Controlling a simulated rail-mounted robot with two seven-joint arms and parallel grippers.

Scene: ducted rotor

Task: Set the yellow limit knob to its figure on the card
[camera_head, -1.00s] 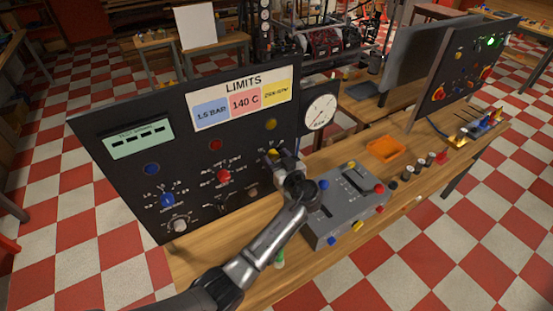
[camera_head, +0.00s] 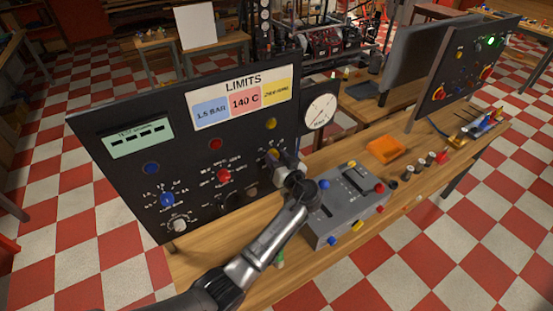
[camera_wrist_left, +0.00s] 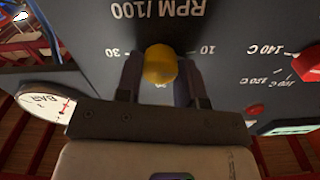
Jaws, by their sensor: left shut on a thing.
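The yellow limit knob (camera_wrist_left: 160,65) sits on the dark panel below upside-down "RPM /100" lettering in the left wrist view. Figures 30 and 10 show on either side of it; its pointer is hidden. My left gripper (camera_wrist_left: 160,82) is shut on the knob, one finger on each side. In the head view my left gripper (camera_head: 277,156) is at the panel's right part and covers most of the knob. The LIMITS card (camera_head: 241,97) is at the panel's top, with blue, pink and yellow fields. The yellow field's figure is too blurred to read surely. My right gripper is out of view.
A red knob (camera_head: 224,176) and a blue knob (camera_head: 167,200) are left of my gripper. A round gauge (camera_head: 319,112) is at the panel's right edge. A grey control box (camera_head: 345,205) stands close to my left arm, with an orange tray (camera_head: 385,150) beyond.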

